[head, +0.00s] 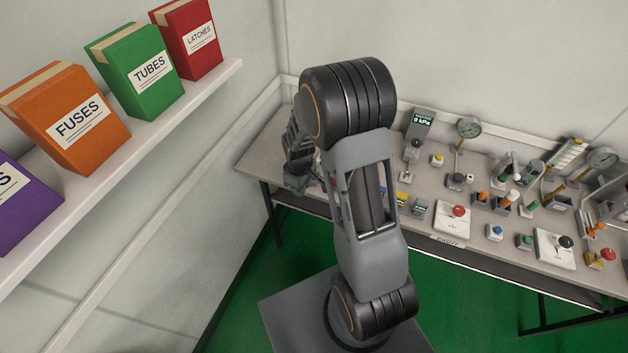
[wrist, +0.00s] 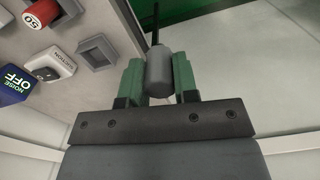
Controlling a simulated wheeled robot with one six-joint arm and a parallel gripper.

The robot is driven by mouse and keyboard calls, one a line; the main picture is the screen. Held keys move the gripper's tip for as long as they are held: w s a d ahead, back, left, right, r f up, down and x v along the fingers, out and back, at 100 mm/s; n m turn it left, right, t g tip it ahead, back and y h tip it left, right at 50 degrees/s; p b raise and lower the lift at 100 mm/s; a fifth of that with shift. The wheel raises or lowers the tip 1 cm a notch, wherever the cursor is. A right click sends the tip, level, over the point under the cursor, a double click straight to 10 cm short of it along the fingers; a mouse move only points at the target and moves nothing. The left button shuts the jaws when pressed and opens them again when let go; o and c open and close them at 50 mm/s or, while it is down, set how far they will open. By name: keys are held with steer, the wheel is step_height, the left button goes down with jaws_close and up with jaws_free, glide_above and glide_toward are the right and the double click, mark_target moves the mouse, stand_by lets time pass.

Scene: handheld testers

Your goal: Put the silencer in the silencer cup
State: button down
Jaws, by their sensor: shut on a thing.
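In the wrist view my gripper (wrist: 158,68) is shut on a grey cylinder (wrist: 159,72) between its green fingers. A thin dark rod sticks out of the cylinder's far end. It appears to be the silencer, but no label shows on it. A square grey cup (wrist: 97,52) with a dark, empty-looking opening stands on the bench to the left of the fingers, apart from them. I cannot tell from a label whether it is the silencer cup.
Near the cup are a white block marked SUCTION (wrist: 55,67), a blue NOISE OFF block (wrist: 14,84) and a red-ended cylinder marked 50 (wrist: 36,18). Several testers and gauges (head: 469,128) crowd the bench (head: 262,160) to the right. A shelf with binders (head: 150,70) is at left.

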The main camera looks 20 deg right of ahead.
steer(key=s+d+r+n+b, duration=0.3)
steer(key=s+d+r+n, duration=0.35)
steer(key=n, duration=0.95)
steer(key=shift+n, duration=0.4)
steer(key=w+f, duration=0.2)
steer(key=w, duration=0.2)
steer(key=w+f+p, duration=0.1)
steer(key=w+f, duration=0.2)
steer(key=w, duration=0.2)
steer(key=w+d+f, duration=0.1)
steer(key=w+f, duration=0.1)
steer(key=w, duration=0.3)
steer(key=shift+f+p, duration=0.2)
steer(key=shift+p, duration=0.1)
steer(key=shift+w+f, duration=0.45)
steer(key=shift+f, duration=0.2)
steer(key=shift+d+f, duration=0.1)
steer(key=shift+f, duration=1.4)
